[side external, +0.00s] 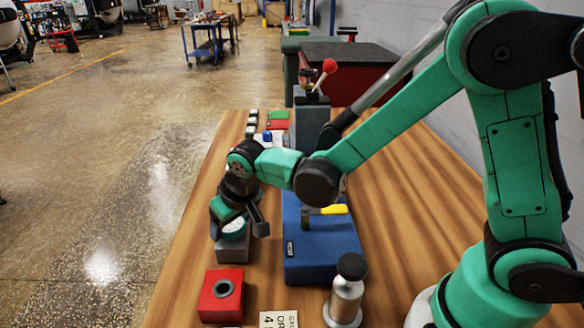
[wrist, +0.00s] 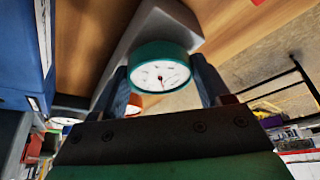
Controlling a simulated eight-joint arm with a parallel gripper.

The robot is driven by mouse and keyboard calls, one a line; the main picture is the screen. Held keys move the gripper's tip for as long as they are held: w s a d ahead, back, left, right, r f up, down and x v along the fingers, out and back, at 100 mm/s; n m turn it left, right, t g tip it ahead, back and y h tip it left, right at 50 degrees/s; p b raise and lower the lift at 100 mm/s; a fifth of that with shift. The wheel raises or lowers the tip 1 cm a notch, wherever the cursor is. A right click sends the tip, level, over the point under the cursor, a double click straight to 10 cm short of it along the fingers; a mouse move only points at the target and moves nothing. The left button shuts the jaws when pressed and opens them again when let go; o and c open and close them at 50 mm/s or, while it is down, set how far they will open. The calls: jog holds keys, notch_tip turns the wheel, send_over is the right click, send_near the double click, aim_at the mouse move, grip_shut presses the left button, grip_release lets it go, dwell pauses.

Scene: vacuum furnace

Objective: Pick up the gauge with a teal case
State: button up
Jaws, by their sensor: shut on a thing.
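The gauge with a teal case (wrist: 160,52) has a round white dial with a dark needle. It is between the two fingers of my gripper (wrist: 163,85) in the wrist view. In the side view the gauge (side external: 235,228) shows its white face and teal rim under my gripper (side external: 240,215). My gripper is shut on it. The gauge is at a grey block (side external: 233,250) on the wooden table; I cannot tell if it touches the block.
A red block with a round hole (side external: 221,292) sits in front of the grey block. A blue stand (side external: 322,250) with a lever is to the right. A metal bottle with a black cap (side external: 346,290) stands in front of it. Small items (side external: 275,125) lie at the back.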

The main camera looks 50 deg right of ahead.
notch_tip(320, 180, up, 19)
jog(key=shift+w+d+f+m+h, duration=0.1)
jog(key=shift+d+f+m+h, duration=0.45)
jog(key=shift+d+f, duration=2.45)
jog(key=shift+w+d+f+m+h, duration=0.1)
jog(key=shift+d+f+m, duration=1.2)
jog(key=shift+d, duration=3.1)
jog(key=shift+d+f+m+h, duration=0.25)
jog(key=shift+d+f+m, duration=0.1)
jog(key=shift+d+f, duration=2.85)
jog(key=shift+d+r, duration=0.2)
jog(key=shift+d, duration=0.25)
jog(key=shift+f, duration=0.8)
jog(key=shift+f, duration=0.15)
jog(key=shift+f, duration=0.5)
